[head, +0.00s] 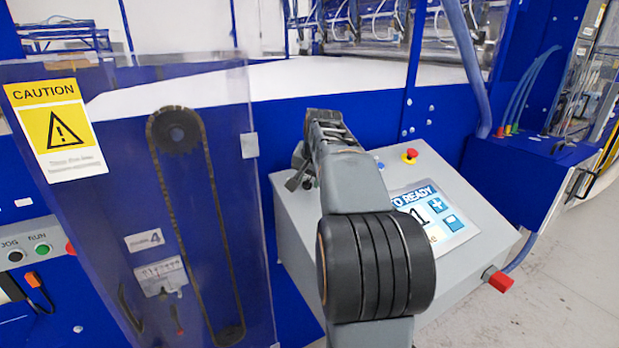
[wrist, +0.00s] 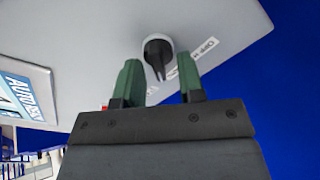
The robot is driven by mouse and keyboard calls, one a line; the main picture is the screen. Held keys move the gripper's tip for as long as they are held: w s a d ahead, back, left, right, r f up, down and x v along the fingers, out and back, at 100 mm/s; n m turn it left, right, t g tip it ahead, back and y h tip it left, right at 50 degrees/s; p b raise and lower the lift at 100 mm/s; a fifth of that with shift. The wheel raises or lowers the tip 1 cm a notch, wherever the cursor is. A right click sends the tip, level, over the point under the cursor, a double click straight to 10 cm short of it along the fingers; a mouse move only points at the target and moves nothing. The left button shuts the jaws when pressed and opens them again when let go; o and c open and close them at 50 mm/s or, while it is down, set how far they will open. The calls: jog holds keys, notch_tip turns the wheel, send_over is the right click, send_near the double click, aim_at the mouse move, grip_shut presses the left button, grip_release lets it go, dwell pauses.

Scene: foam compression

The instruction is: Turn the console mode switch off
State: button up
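The mode switch (wrist: 157,52) is a black knob with a pale collar on the grey console panel, at the upper middle of the wrist view. A white label (wrist: 197,61) with "OFF" lettering lies beside it. My gripper (wrist: 160,66) has two green fingers spread apart, one on each side of the knob in the picture. I cannot tell whether they touch it. In the head view the grey console (head: 302,237) stands behind my arm, which hides the switch. My gripper is at the console's left part there, mostly hidden.
The console's screen (head: 436,210) reads "TO READY" in part. A red part (head: 500,281) sits at the console's front right corner. A clear guard with a caution sign (head: 55,128) covers a chain at left.

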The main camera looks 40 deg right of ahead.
jog(key=shift+c, duration=0.3)
jog(key=c, duration=0.5)
jog(key=shift+n, duration=0.3)
jog(key=n, duration=0.3)
jog(key=shift+w+a+n, duration=0.1)
jog(key=shift+n, duration=0.3)
jog(key=n, duration=0.4)
jog(key=shift+a+n+t+y+b, duration=0.1)
jog(key=shift+n+t+y+b, duration=0.2)
jog(key=shift+y+b, duration=0.1)
jog(key=n, duration=0.4)
jog(key=shift+a+n+y, duration=0.2)
jog(key=shift+n+y, duration=0.1)
jog(key=shift+a+n+b, duration=0.1)
jog(key=shift+n+b, duration=0.25)
jog(key=shift+n, duration=1.95)
jog(key=shift+r, duration=0.1)
